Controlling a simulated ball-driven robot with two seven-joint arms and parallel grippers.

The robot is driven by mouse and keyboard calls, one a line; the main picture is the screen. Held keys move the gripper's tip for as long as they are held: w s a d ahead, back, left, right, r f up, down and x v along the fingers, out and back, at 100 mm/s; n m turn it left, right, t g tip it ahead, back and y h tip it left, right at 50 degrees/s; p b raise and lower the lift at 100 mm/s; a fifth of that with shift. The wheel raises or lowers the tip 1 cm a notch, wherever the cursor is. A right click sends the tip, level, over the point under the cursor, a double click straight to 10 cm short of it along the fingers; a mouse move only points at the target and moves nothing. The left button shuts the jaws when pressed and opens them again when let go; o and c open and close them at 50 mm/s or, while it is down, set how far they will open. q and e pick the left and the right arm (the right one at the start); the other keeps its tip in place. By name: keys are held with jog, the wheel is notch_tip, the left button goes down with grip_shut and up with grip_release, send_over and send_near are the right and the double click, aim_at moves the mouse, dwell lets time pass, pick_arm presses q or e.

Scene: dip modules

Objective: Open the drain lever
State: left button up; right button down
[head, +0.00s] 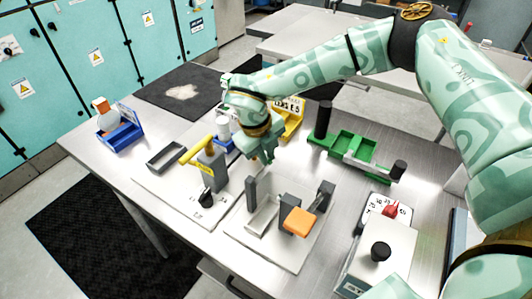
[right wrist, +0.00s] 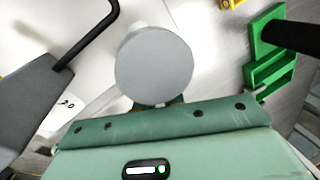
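No part carries a label I can read as the drain lever. A yellow-handled lever (head: 201,143) sits on a grey post (head: 211,172) at the middle left, its handle sloping. My right gripper (head: 264,152) points down to the right of that post, apart from it, above the bench. In the right wrist view a round grey disc (right wrist: 153,66) lies in front of the gripper palm and hides most of the fingers, so I cannot tell their opening. A grey block with a bent black rod (right wrist: 95,30) is at the left there. My left gripper is not in view.
A plate with an orange block (head: 299,221) and dark uprights lies in front of the gripper. A green tray (head: 350,146) with black cylinders is to the right. A white box with a black knob (head: 381,251) is nearer. A blue holder (head: 121,138) stands far left.

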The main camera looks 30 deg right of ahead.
jog(key=n+p, duration=0.1)
jog(key=p, duration=0.1)
jog(key=shift+d+r+p, duration=0.25)
jog(key=shift+r+p, duration=0.05)
jog(key=shift+r, duration=0.1)
jog(key=shift+w+d+f+n+t+p, duration=0.2)
jog(key=shift+n+t+p, duration=0.1)
jog(key=shift+n+p, duration=0.2)
jog(key=shift+f, duration=0.15)
jog(key=c, duration=1.5)
grip_release()
jog(key=p+v, duration=0.2)
jog(key=v, duration=1.4)
